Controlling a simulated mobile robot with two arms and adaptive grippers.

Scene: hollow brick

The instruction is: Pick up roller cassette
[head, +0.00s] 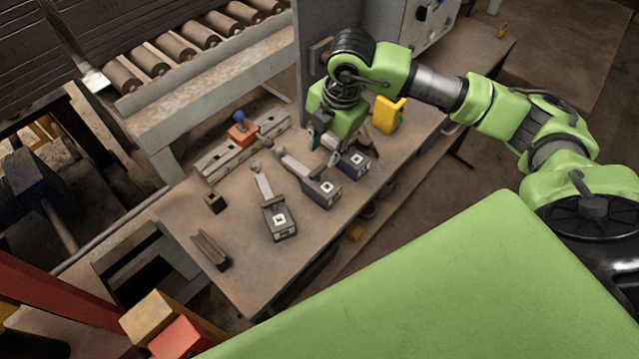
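Three similar dark blocks with white square labels and grey bar-like handles lie on the workbench; I take them to be roller cassettes. The left cassette (279,221) lies nearest, the middle cassette (322,191) is beside it, and the right cassette (355,162) is farthest right. My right gripper (325,150) points down at the left end of the right cassette, just above the bench. It hides that cassette's handle end. I cannot tell whether its fingers touch or hold it. My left gripper is out of view.
The workbench (235,270) also holds a rail with an orange block and blue knob (241,130), a yellow part (388,114), a small dark block (214,202) and a channel piece (210,250). A roller conveyor (175,48) and grey upright stand behind.

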